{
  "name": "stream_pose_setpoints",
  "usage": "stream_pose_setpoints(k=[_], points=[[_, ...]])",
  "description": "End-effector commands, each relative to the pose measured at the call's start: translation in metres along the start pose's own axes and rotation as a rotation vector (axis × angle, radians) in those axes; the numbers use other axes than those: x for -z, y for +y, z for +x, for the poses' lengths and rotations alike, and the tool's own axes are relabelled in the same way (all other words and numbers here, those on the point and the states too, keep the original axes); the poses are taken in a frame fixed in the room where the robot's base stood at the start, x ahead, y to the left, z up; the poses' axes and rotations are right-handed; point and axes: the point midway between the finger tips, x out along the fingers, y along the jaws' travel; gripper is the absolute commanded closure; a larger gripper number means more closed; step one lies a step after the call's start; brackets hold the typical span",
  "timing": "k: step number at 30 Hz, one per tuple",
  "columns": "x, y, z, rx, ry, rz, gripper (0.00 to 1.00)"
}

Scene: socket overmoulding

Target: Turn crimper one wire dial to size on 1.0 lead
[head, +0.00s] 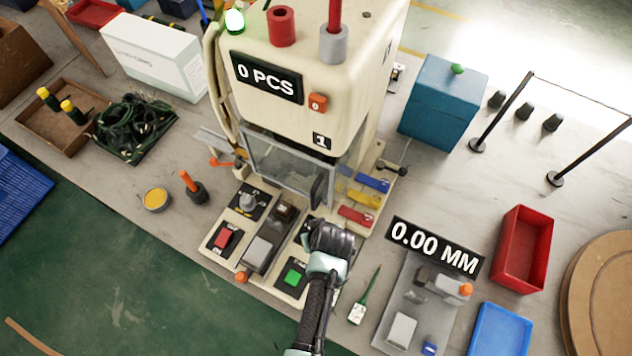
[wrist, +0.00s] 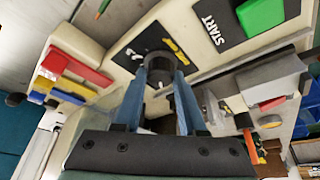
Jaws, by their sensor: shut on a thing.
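Crimper one (head: 350,40) is the large cream machine with a "1" plate and a "0 PCS" display. In the wrist view, its dark round dial (wrist: 159,64) sits on a black plate (wrist: 128,54) with yellow marks, too small to read. My gripper (wrist: 165,72) is shut on the dial, one blue finger on each side. In the head view, my gripper (head: 325,232) reaches down to the machine's front right and hides the dial. A green lead with a white tag (head: 357,313) lies right of my arm; the tag's writing is not readable.
A green START button (head: 293,276) is left of my arm, and a red switch (head: 223,238) is farther left. Red, yellow and blue blocks (head: 356,216) sit behind my gripper. A gauge with a "0.00 MM" display (head: 435,247) stands to the right.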

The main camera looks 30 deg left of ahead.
Motion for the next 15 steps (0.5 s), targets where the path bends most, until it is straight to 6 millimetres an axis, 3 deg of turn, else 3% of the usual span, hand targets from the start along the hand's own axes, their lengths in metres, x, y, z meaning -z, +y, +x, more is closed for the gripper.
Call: stream_pose_setpoints(k=[15], points=[[-0.0003, 0.0007, -0.0002, 0.015, -0.002, -0.04, 1.0]])
